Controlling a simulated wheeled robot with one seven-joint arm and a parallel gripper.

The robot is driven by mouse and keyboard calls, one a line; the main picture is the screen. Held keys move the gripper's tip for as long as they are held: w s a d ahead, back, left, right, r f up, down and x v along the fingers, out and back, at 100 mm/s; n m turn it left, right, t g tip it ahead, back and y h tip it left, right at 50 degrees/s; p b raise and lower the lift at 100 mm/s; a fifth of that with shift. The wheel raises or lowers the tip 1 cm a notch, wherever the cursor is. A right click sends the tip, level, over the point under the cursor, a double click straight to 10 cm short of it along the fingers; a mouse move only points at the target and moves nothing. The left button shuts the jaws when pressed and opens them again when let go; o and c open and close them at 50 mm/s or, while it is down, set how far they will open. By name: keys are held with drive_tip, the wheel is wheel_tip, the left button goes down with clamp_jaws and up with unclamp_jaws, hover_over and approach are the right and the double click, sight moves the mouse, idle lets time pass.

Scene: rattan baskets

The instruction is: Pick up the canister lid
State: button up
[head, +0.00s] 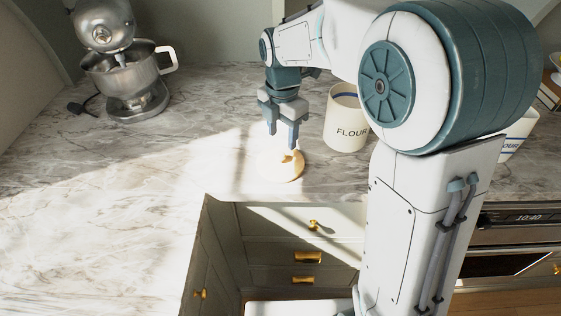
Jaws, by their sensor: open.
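A pale round canister lid (276,170) lies flat on the marble counter in bright sunlight, near the counter's front edge. A small knob with a shadow shows on its top. My gripper (281,138) points down right over the lid, with its two fingers apart and nothing seen between them. The fingertips appear just above the knob; whether they touch it I cannot tell. A white canister marked FLOUR (346,128) stands upright and open just right of the gripper, partly behind my arm.
A stand mixer with a steel bowl (118,78) stands at the back left. A second FLOUR container (515,135) shows at the right, partly hidden by my arm. Drawers (306,226) lie below the counter's front edge.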

sight(280, 154)
drive_tip(key=f, duration=0.6)
drive_tip(key=shift+w+a+f+p, duration=0.1)
drive_tip(key=shift+a+f+p, duration=0.15)
drive_tip(key=shift+p, duration=0.1)
clamp_jaws()
